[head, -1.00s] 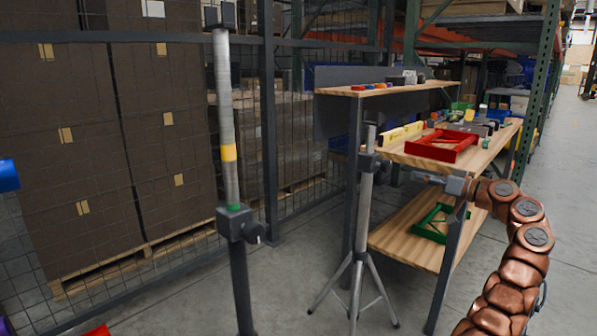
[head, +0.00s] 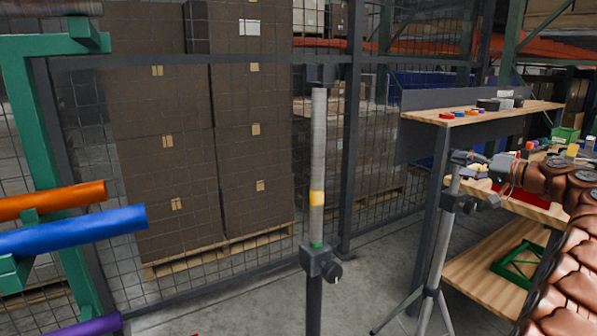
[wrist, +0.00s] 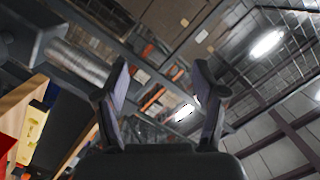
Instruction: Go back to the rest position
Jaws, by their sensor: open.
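My gripper (wrist: 160,85) shows in the wrist view with its two fingers spread apart and nothing between them. In the head view my copper arm comes in from the right edge, and my gripper (head: 470,160) points left in front of the workbench. It is close to the top of a grey tripod stand (head: 440,235), and I cannot tell whether they touch. The wrist view is tilted up towards the mesh fence and ceiling lights.
A green rack (head: 25,120) holds orange (head: 60,200) and blue tubes (head: 70,232) at left. Stacked boxes (head: 165,130) stand behind mesh. A wooden workbench (head: 480,270) is at right. A little floor is clear in front.

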